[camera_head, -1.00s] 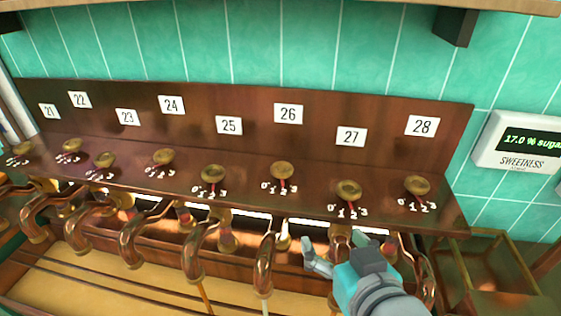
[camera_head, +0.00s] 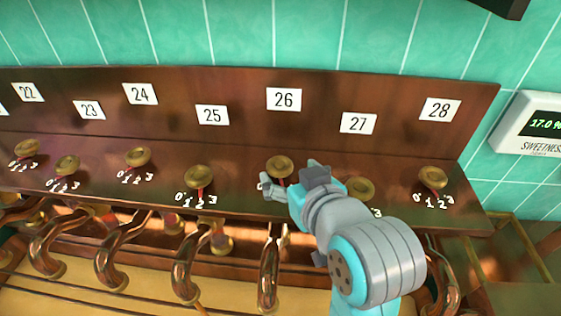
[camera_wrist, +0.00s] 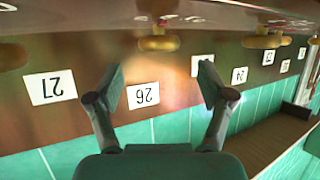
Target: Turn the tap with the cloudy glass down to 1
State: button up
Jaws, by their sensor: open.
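No glass shows in any view, so I cannot tell which tap has the cloudy one. The round brass knob under label 26 (camera_head: 280,166) sits on the wooden ledge, with a red pointer toward the front; its numerals are mostly hidden by my gripper. My gripper (camera_head: 290,178) is open and empty at this knob, one finger on each side in the picture; contact cannot be told. In the wrist view, upside down, the knob (camera_wrist: 158,43) appears above and between the spread fingertips of my gripper (camera_wrist: 161,80).
Neighbouring knobs 25 (camera_head: 198,177) and 27 (camera_head: 360,188) stand close on either side; my arm partly covers 27. Curved copper spouts (camera_head: 268,270) hang below the ledge (camera_head: 235,185). A sweetness display (camera_head: 535,125) is on the tiled wall at right.

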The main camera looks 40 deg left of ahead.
aim_at(279, 163)
jog(key=shift+x, duration=2.65)
jog(key=shift+c, duration=0.2)
jog(key=c, duration=1.1)
